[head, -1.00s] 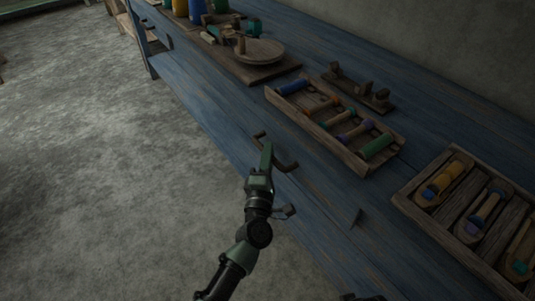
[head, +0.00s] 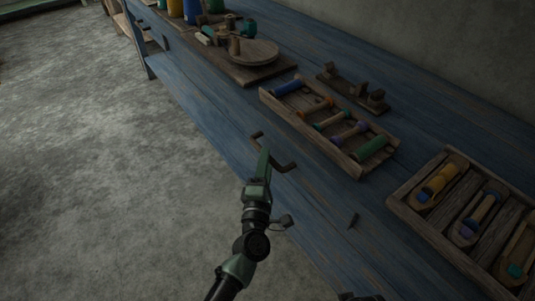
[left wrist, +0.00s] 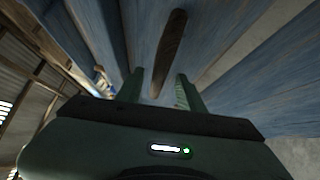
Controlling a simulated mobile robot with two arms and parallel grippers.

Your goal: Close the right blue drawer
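The blue bench (head: 215,130) runs diagonally across the head view. A dark handle (head: 284,167) shows at its front edge, partly hidden by my left gripper (head: 263,154). In the left wrist view, a long dark brown bar (left wrist: 170,48), which looks like this handle, stands between the two green fingers of my left gripper (left wrist: 159,82). The fingers are apart, with a gap on both sides of the bar, so the gripper is open. I cannot tell from this angle how far the drawer stands out. My right gripper does not show clearly.
A wooden tray of coloured spools (head: 345,157) and a tray of shuttles (head: 399,206) lie on the bench. A round wooden disc on a board (head: 254,54) stands farther back. A small dark piece (head: 353,220) is near the front edge. The concrete floor (head: 90,160) at left is clear.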

